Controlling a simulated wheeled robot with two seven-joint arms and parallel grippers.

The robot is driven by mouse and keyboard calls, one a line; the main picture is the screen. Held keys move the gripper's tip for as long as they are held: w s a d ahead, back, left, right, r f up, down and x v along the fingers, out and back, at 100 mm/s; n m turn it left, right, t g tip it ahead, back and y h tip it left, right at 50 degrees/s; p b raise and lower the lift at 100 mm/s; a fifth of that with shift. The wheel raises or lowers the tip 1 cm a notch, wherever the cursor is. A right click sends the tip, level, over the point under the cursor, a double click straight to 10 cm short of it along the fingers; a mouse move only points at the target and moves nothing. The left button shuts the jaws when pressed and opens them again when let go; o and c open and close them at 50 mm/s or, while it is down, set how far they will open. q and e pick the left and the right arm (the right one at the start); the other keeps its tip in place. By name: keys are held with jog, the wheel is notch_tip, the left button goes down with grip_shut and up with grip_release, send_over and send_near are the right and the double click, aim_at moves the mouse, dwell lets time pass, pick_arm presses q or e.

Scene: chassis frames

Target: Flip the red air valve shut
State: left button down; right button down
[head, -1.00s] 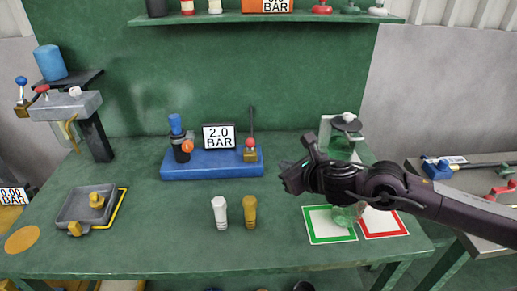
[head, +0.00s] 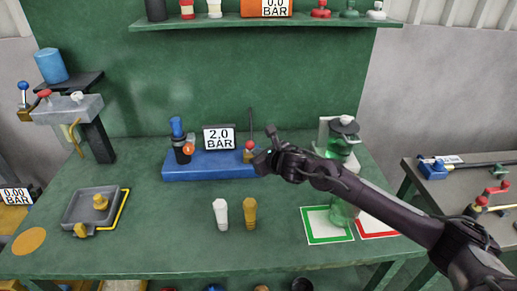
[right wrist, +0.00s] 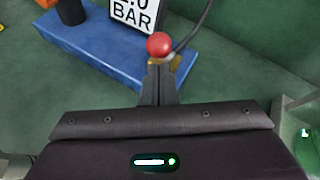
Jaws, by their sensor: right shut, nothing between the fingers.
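A valve with a red ball knob (head: 250,145) on a brass body stands at the right end of the blue base (head: 215,168). The red knob also shows in the right wrist view (right wrist: 158,45), just beyond my fingertips. My right gripper (head: 266,158) is shut and empty, close to the right of the valve. In the right wrist view its fingers (right wrist: 160,80) overlap the brass part below the knob; I cannot tell whether they touch it. The gauge (head: 219,138) behind the base reads 2.0 BAR. My left gripper is not in view.
A blue-capped fitting with an orange part (head: 182,148) stands at the base's left end. White (head: 221,214) and brass (head: 249,213) pieces stand in front. A green bottle (head: 340,160) is at right. A grey tray (head: 75,209) lies left. Another red-handled valve (head: 497,188) is on the side table.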

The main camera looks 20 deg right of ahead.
jog(key=shift+w, duration=0.25)
jog(key=shift+r, duration=0.1)
